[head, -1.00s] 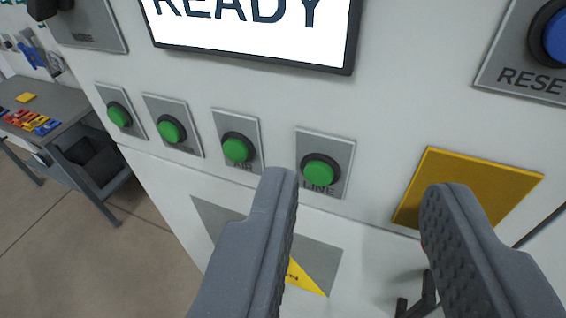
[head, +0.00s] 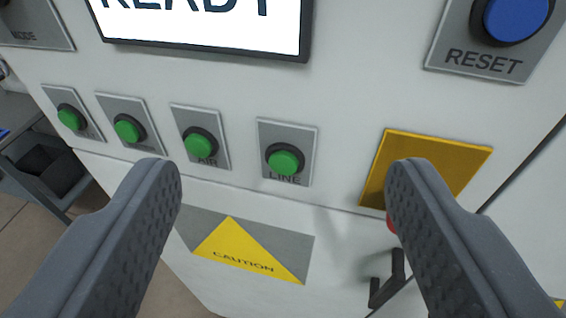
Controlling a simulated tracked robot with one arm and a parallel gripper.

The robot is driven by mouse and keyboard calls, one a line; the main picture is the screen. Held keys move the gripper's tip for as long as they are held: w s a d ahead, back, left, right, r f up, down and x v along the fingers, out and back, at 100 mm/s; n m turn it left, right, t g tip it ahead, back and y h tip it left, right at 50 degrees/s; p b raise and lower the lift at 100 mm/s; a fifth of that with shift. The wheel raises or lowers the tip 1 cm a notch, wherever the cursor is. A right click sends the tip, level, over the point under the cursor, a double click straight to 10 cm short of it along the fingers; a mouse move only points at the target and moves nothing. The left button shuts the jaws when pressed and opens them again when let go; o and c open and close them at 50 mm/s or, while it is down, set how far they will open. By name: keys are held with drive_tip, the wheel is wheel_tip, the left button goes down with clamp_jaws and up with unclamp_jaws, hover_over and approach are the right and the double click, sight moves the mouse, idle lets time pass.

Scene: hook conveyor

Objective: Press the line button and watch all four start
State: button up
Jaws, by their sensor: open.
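The green LINE button (head: 284,160) sits on a grey plate on the white control cabinet, rightmost in a row of several green buttons. The AIR button (head: 200,143) is to its left, and two more green buttons (head: 128,129) are further left, their labels hard to read. The display screen (head: 200,22) above reads READY, its top cut off. My gripper (head: 284,180) is open and empty. Its two fingers stand wide apart in front of the panel, with the LINE button showing between them, apart from both fingertips.
A blue RESET button (head: 512,18) is at the upper right. A yellow plate (head: 430,165) is partly behind the right finger, with a bit of red below it. A black hook-shaped part (head: 388,280) and a CAUTION sign (head: 245,252) are lower down. A grey table (head: 30,135) stands at left.

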clamp_jaws()
idle(1.5)
